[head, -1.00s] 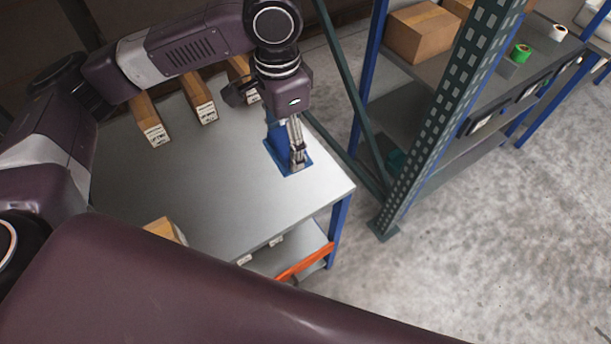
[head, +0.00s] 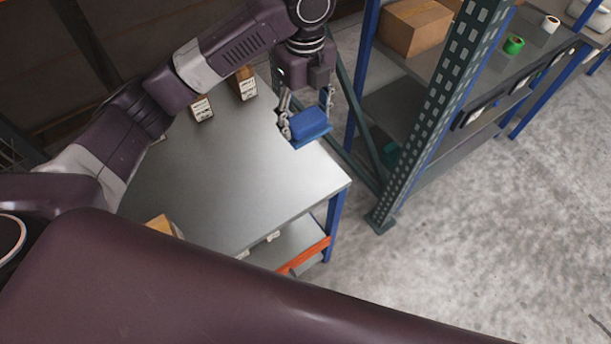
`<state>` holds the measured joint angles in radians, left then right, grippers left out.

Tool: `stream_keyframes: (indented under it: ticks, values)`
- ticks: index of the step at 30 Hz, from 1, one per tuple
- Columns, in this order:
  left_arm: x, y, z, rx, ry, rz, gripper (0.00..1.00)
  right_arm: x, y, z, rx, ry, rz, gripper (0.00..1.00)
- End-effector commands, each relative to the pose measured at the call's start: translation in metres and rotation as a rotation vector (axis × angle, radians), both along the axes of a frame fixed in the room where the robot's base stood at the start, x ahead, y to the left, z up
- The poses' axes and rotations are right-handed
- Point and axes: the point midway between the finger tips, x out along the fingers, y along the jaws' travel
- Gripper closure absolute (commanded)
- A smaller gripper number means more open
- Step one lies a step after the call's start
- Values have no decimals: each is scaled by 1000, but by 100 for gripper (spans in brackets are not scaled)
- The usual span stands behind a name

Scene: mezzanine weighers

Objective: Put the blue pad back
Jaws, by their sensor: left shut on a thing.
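The blue pad (head: 309,124), a blue block with a flat plate-like lower part, is at the back right of the grey table. My left gripper (head: 306,113) reaches down over it from above. Its fingers are at the pad's left and right sides, shut on it. The pad looks tilted and overlaps the table's right edge in the view. I cannot tell how far it is above the top. My right gripper is not in view.
The grey table (head: 235,190) is mostly bare in the middle. Wooden blocks with white labels (head: 245,84) stand along its back. A green rack upright (head: 440,115) and a shelf with a cardboard box (head: 414,27) stand to the right.

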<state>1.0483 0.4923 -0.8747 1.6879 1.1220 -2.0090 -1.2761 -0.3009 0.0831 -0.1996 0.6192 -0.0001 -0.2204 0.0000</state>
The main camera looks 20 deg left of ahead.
Motion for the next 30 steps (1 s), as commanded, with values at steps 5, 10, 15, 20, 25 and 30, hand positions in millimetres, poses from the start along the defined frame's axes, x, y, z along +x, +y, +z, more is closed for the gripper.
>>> stream_keyframes:
  ticks: [5,10,15,20,25,30]
  values:
    - [0,-1,-20,-1,5,-30,62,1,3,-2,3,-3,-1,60]
    - [-1,1,-60,2,7,-27,62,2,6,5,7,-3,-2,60]
    - [-1,0,-106,2,6,-25,62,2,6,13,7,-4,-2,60]
    - [-1,0,-141,0,4,-27,62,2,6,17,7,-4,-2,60]
    - [0,0,-157,1,1,-27,62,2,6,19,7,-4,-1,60]
    - [0,0,-179,2,2,-27,62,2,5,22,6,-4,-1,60]
